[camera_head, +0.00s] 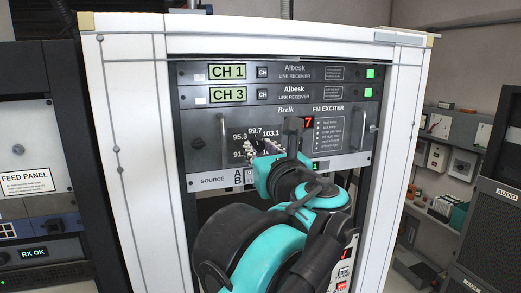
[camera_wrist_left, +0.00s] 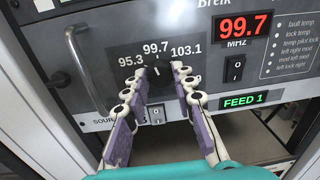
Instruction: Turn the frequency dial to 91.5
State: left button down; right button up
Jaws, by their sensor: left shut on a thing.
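The dark frequency dial (camera_wrist_left: 158,76) sits on the FM exciter panel in the left wrist view, its white pointer mark up toward 99.7. Frequencies 95.3, 99.7 and 103.1 are printed around it. The red display (camera_wrist_left: 244,25) reads 99.7; in the head view only its last digit, 7 (camera_head: 308,123), shows. My left gripper (camera_wrist_left: 158,74) has its two fingers on either side of the dial and is shut on it. In the head view my left gripper (camera_head: 260,147) covers the dial and part of the scale. My right gripper is not in view.
A rocker switch (camera_wrist_left: 235,68) and a green FEED 1 display (camera_wrist_left: 244,101) are right of the dial. A metal handle (camera_wrist_left: 84,68) stands out at the left. Two link receivers (camera_head: 293,69) sit above the exciter. White rack posts (camera_head: 135,150) flank it.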

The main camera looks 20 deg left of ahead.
pick_arm(q)
jog(key=n, duration=0.5)
jog(key=shift+n, duration=0.4)
jog(key=n, duration=0.4)
jog(key=shift+n+y, duration=0.3)
jog(key=shift+y, duration=0.1)
jog(key=n, duration=0.5)
jog(key=shift+f+n, duration=0.1)
jog(key=shift+n, duration=0.3)
jog(key=shift+n+g+y, duration=0.3)
jog(key=shift+n+y, duration=0.1)
jog(key=shift+n, duration=2.3)
jog(key=c, duration=1.2)
grip_release()
jog(key=shift+d, duration=0.1)
jog(key=v, duration=1.1)
jog(key=shift+s+d, duration=0.2)
jog(key=shift+s, duration=0.15)
